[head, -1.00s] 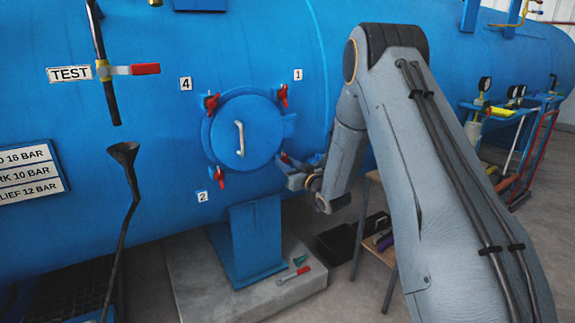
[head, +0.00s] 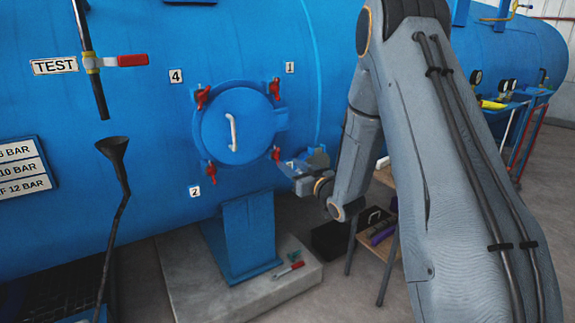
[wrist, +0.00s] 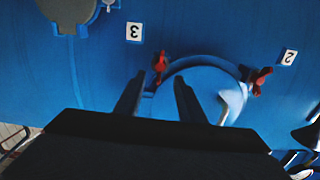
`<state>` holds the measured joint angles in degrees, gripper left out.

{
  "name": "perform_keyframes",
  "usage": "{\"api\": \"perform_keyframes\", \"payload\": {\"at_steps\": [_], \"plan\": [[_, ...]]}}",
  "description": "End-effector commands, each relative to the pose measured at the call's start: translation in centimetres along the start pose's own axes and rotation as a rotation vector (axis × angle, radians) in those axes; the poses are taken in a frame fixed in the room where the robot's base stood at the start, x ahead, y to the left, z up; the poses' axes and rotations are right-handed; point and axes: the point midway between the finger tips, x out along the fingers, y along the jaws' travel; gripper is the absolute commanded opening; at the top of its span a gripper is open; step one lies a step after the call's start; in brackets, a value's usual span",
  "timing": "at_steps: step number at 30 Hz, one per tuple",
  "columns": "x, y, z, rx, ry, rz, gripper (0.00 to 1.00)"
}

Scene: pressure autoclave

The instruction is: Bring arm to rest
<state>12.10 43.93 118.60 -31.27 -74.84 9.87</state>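The round blue door (head: 235,130) of the autoclave (head: 130,200) is closed flat in the shell, with a white handle (head: 233,132) in its middle. Red clamps sit round its rim: upper left (head: 203,97), upper right (head: 274,88), lower left (head: 211,172) and lower right (head: 276,153). My gripper (head: 284,166) is just right of and below the lower-right clamp, seemingly apart from it. In the wrist view my gripper (wrist: 159,78) has its two dark fingers spread with nothing between them. A red clamp (wrist: 160,66) beside plate 3 shows beyond the fingertips.
A funnel pipe (head: 118,185) and a red-handled TEST valve (head: 120,60) stand left. A wooden stand (head: 385,178) and dark toolbox are behind my arm. Gauges on a blue frame are far right.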

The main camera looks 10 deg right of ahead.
Motion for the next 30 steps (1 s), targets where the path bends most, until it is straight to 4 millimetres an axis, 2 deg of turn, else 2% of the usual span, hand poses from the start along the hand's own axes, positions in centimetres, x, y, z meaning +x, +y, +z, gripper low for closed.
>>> {"api": "perform_keyframes", "payload": {"at_steps": [11,17,20,23,26,30], "plan": [[-0.2,-0.1,0.0,-0.001,-0.005,0.002,0.36],[-1.2,-0.2,0.8,-0.016,-0.182,0.072,0.36],[-3.2,-0.4,1.7,-0.017,-0.340,0.130,0.36],[-6.1,-1.0,2.8,-0.009,-0.506,0.182,0.36],[-9.9,-2.0,3.8,0.011,-0.672,0.227,0.36],[-16.3,-4.2,4.9,0.052,-0.904,0.272,0.36]]}}
